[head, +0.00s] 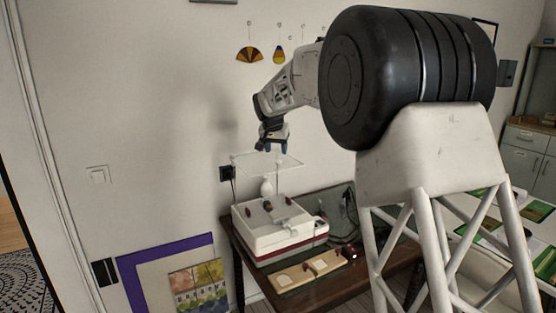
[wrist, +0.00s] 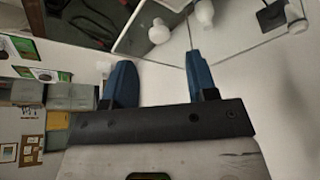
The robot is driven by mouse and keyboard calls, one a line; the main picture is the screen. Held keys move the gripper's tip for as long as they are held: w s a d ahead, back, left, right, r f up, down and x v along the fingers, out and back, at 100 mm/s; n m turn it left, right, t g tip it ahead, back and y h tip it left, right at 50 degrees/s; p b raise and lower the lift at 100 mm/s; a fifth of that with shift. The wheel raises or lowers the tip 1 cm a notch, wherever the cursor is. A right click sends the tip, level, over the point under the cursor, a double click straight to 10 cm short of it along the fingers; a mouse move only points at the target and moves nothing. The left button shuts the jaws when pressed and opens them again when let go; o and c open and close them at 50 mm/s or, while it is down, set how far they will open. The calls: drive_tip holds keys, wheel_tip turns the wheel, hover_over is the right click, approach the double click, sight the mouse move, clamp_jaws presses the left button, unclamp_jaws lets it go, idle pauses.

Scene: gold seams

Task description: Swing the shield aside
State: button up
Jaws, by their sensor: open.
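The shield (head: 262,163) is a clear, thin-edged panel above a white and dark red machine (head: 285,235). A white rounded part (head: 266,187) stands below it on the machine. My gripper (head: 271,148) is just above the shield in the head view, pointing down. In the wrist view my gripper (wrist: 159,62) has its two blue fingers apart with nothing between them. Thin straight edges cross beyond the fingertips there, likely the shield's. Whether a finger touches the shield I cannot tell.
The machine stands on a dark wooden table (head: 235,250) against the white wall. Light wooden blocks (head: 292,278) lie at its front, and dark cables lie to its right. A purple-framed board (head: 140,263) leans on the wall at left. Coloured ornaments (head: 250,55) hang above.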

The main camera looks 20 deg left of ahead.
sight(278, 161)
drive_tip(key=shift+x, duration=2.75)
clamp_jaws()
